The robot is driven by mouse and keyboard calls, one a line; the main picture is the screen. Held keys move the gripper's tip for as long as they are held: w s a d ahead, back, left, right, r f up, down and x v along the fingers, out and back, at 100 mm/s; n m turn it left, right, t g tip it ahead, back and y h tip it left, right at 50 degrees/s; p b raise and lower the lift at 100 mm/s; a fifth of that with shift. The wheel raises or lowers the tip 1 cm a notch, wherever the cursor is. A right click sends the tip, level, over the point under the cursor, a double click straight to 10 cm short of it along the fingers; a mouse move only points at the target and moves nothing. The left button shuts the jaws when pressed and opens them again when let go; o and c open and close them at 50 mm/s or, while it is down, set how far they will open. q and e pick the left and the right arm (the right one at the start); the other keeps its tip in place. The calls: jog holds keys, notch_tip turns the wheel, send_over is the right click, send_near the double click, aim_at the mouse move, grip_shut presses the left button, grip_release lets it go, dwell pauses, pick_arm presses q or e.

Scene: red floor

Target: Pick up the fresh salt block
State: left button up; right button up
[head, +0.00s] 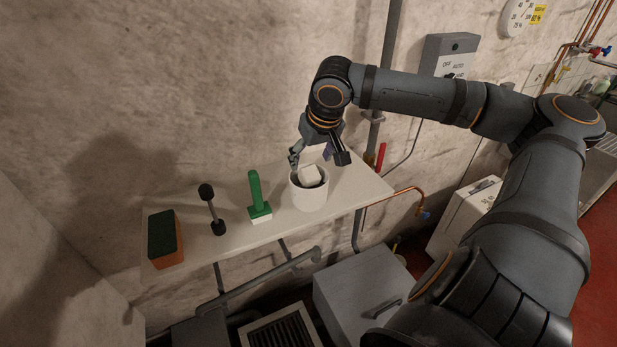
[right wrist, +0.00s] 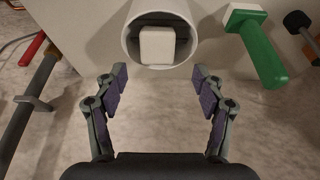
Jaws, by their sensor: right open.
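The salt block is a white block (head: 309,173) standing inside a white round pot (head: 309,198) on a wall shelf. In the right wrist view the block (right wrist: 158,45) shows within the pot's rim (right wrist: 128,40), at the top middle. My right gripper (head: 318,158) is open above the pot, with its fingers near the rim. In the right wrist view its two fingertips (right wrist: 160,80) are spread to either side, just short of the pot, with nothing between them. My left gripper is not in view.
On the shelf (head: 280,226), left of the pot, stand a green-handled brush (head: 256,192), a dark dumbbell-shaped object (head: 212,210) and a green-and-orange sponge (head: 165,238). A red-handled item (head: 381,157) is right of the pot. The wall is close behind; a grey box (head: 362,290) stands below.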

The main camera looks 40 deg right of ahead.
aim_at(309, 170)
jog(key=x, duration=0.4)
jog(key=shift+d+f, duration=0.2)
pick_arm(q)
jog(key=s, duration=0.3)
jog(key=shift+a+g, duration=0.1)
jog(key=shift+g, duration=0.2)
pick_arm(e)
jog(key=shift+s+a+r, duration=0.1)
jog(key=shift+s, duration=0.05)
jog(key=shift+c, duration=0.4)
